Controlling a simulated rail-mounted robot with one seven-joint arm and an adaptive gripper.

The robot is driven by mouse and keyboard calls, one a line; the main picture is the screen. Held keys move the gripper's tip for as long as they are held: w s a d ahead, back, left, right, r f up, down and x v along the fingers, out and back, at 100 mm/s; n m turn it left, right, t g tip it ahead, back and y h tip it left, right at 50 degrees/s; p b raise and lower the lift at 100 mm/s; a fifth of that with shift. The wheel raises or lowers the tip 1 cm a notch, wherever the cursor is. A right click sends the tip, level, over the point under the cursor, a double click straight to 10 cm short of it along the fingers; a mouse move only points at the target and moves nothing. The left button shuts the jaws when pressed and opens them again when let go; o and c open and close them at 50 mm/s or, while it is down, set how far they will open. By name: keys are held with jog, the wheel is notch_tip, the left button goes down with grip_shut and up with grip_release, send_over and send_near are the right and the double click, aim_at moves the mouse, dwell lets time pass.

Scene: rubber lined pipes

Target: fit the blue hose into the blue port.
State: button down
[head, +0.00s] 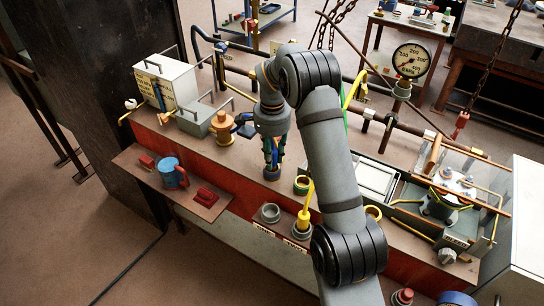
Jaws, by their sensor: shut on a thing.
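My gripper (271,152) points down over the red-fronted bench, left of the middle of the head view. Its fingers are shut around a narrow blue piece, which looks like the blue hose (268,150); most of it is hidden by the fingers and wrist. Directly below the fingertips is a dark blue ring on the bench, which looks like the blue port (271,173). The hose's lower end is at or just above this ring; I cannot tell whether it is inside.
A yellow hose (305,210) stands upright in a fitting by the front edge. An empty grey port (270,213) is beside it. A brass valve (222,127) and grey box (203,118) stand left. A pressure gauge (411,60) rises right. A side shelf holds a blue can (172,172).

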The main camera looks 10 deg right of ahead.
jog(key=shift+f+b, duration=0.5)
jog(key=shift+f, duration=0.1)
jog(key=c, duration=1.3)
grip_release()
jog(key=shift+c, duration=0.2)
jog(key=shift+r, duration=0.1)
notch_tip(320, 180, up, 12)
jog(key=shift+f, duration=0.1)
notch_tip(320, 180, down, 12)
jog(key=shift+f, duration=0.1)
jog(key=shift+r+p, duration=0.45)
jog(key=shift+r, duration=0.15)
